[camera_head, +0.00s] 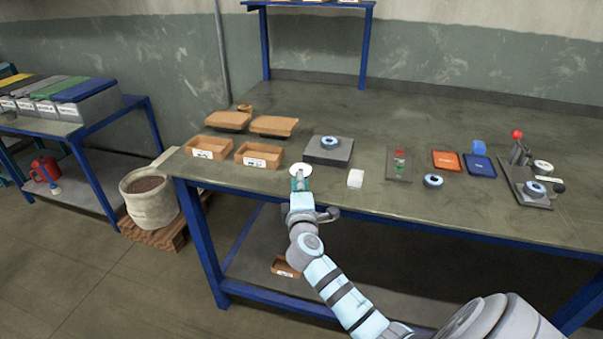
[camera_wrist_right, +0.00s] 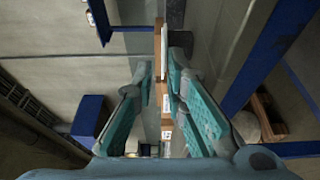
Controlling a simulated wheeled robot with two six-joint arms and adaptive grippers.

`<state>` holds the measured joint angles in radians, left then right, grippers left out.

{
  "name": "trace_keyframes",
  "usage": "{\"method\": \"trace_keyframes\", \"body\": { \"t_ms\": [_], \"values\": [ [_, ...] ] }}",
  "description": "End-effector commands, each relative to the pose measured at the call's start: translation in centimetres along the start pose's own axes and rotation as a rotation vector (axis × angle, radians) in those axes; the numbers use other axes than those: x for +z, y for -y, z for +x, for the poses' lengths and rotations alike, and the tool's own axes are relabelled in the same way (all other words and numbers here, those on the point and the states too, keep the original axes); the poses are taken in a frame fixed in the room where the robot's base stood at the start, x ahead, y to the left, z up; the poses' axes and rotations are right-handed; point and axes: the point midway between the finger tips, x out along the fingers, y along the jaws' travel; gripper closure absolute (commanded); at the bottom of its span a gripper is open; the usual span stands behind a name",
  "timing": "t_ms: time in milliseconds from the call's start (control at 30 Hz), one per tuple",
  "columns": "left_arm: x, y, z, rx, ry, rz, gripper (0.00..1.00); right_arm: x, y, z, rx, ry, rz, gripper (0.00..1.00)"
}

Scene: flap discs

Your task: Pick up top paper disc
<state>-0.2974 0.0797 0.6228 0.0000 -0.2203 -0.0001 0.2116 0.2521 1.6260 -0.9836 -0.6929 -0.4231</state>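A white round paper disc (camera_head: 301,167) shows at the front edge of the workbench in the head view. My right gripper (camera_head: 300,184) is right at its near side. In the wrist view the two teal fingers of the right gripper (camera_wrist_right: 160,78) stand apart, with a gap between their tips. A thin pale strip (camera_wrist_right: 163,48), seen edge-on, lies in line with this gap. It may be the disc; I cannot tell whether the fingers touch it or how many discs lie there. My left gripper is out of view.
Left of the disc are two brown labelled trays (camera_head: 208,147) and brown lids (camera_head: 274,126). Behind it is a grey block (camera_head: 329,155) with a blue-rimmed disc. The bench's back is mostly clear.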

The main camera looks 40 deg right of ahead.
Motion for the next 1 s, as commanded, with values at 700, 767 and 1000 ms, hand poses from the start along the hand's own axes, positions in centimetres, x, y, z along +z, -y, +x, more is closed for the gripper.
{"method": "trace_keyframes", "body": {
  "t_ms": [700,767,1000],
  "values": [
    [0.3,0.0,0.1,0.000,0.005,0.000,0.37,0.0,0.0,0.8,0.000,-0.001,0.001,1.00],
    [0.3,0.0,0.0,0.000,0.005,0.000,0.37,0.0,-0.2,0.8,0.000,-0.001,0.001,1.00],
    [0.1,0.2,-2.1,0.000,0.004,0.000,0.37,0.0,-4.2,0.8,0.003,-0.002,0.004,1.00]
  ]
}}
